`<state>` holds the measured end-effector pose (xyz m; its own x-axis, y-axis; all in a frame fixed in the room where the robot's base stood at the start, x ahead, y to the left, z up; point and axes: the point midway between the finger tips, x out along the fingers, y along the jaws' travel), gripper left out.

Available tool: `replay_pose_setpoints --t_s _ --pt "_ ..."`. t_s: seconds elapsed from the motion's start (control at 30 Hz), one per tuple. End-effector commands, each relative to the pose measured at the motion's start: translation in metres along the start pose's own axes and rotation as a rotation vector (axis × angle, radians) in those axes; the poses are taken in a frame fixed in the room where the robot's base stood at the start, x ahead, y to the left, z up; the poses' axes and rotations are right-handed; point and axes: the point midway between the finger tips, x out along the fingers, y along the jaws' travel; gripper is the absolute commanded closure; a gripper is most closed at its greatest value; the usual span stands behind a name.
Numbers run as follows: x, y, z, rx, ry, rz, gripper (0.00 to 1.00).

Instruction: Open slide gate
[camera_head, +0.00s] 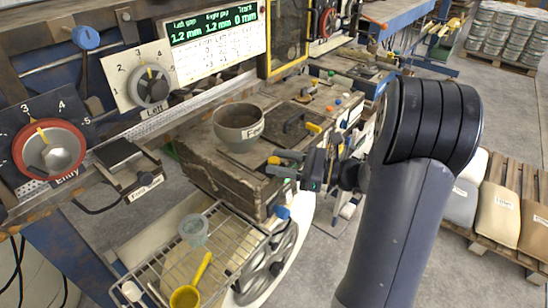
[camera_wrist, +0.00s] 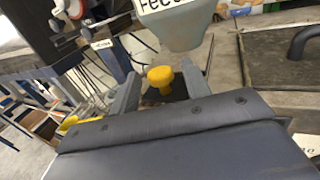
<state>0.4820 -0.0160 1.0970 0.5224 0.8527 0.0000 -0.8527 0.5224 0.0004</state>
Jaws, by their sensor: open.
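A yellow knob (camera_wrist: 160,77) stands between the two grey fingers of my gripper (camera_wrist: 160,88) in the wrist view, just below the grey feed hopper (camera_wrist: 185,30). I take it to be the slide gate's knob; the gate plate itself is mostly hidden. In the head view the knob (camera_head: 273,160) shows at the tips of my open gripper (camera_head: 277,163), beside the worn machine block. The hopper (camera_head: 238,126) sits on top of that block, its label partly readable. The fingers are apart, and I cannot tell whether either touches the knob.
A dark plate with a black handle (camera_head: 292,125) lies right of the hopper; the handle (camera_wrist: 305,40) also shows in the wrist view. A wire rack (camera_head: 220,250) with a yellow scoop (camera_head: 190,287) is below. Dials and a lit gap display (camera_head: 215,38) line the back left.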

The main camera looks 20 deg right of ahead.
Motion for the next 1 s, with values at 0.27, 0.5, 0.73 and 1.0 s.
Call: replay_pose_setpoints --t_s 0.27,0.5,0.73,1.0 --pt "0.019 0.0 0.0 0.0 0.0 0.0 0.55" --pt "0.019 0.0 0.0 0.0 0.0 -0.001 0.55" --pt "0.019 0.0 0.0 0.0 0.0 -0.001 0.72" --pt "0.019 0.0 0.0 0.0 0.0 -0.001 0.94"
